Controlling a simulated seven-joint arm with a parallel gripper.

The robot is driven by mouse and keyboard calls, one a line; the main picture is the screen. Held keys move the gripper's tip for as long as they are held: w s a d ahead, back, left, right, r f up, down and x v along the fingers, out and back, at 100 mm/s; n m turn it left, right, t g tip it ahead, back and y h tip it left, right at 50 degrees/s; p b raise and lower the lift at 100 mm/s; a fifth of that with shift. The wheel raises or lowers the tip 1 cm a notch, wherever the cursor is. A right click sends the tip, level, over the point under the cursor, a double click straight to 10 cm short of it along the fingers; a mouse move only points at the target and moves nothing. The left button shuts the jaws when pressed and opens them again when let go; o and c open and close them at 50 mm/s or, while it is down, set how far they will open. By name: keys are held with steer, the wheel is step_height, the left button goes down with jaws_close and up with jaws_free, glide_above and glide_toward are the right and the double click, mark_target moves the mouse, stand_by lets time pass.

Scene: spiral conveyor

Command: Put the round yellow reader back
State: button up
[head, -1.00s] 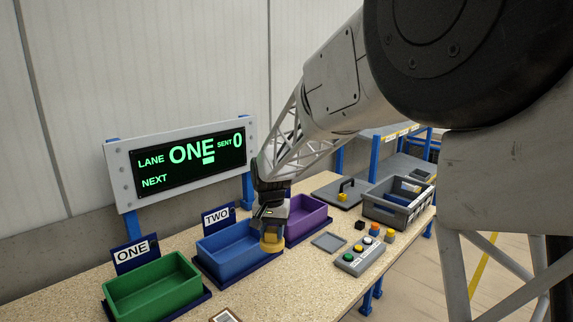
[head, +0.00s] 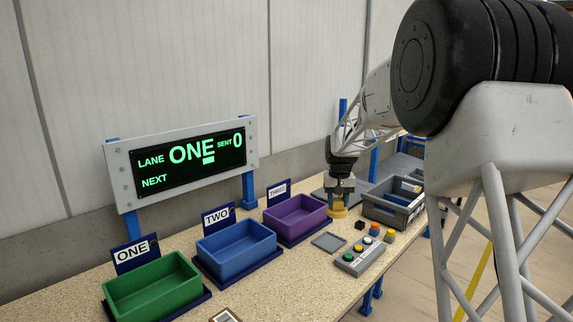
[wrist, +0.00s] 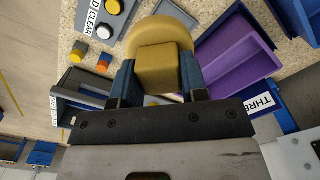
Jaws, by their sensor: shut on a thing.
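My gripper (head: 341,188) is shut on the round yellow reader (head: 338,208), just right of the purple bin. In the wrist view the reader (wrist: 160,58) sits between the two blue fingers, its square block toward me and its round disc beyond. I cannot tell whether the reader touches anything below it. My gripper and the reader partly cover a dark grey plate (head: 322,193) at the back of the bench.
Purple (head: 296,218), blue (head: 236,240) and green (head: 152,287) bins stand in a row at left. A grey crate (head: 392,213) is close on the right. A button box (head: 360,257) and a flat grey square pad (head: 328,242) lie in front.

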steer(key=shift+w+d, duration=0.25)
steer(key=shift+d, duration=0.35)
steer(key=shift+w+f, duration=0.1)
steer(key=w+a+f+m, duration=0.1)
steer(key=w+f+m, duration=0.5)
steer(key=m, duration=0.3)
steer(key=shift+a+f, duration=0.35)
steer(key=shift+a, duration=0.05)
steer(key=shift+w+f, duration=0.1)
steer(key=shift+f, duration=0.05)
steer(key=shift+f, duration=4.65)
steer(key=shift+f, duration=0.2)
steer(key=o, duration=0.8)
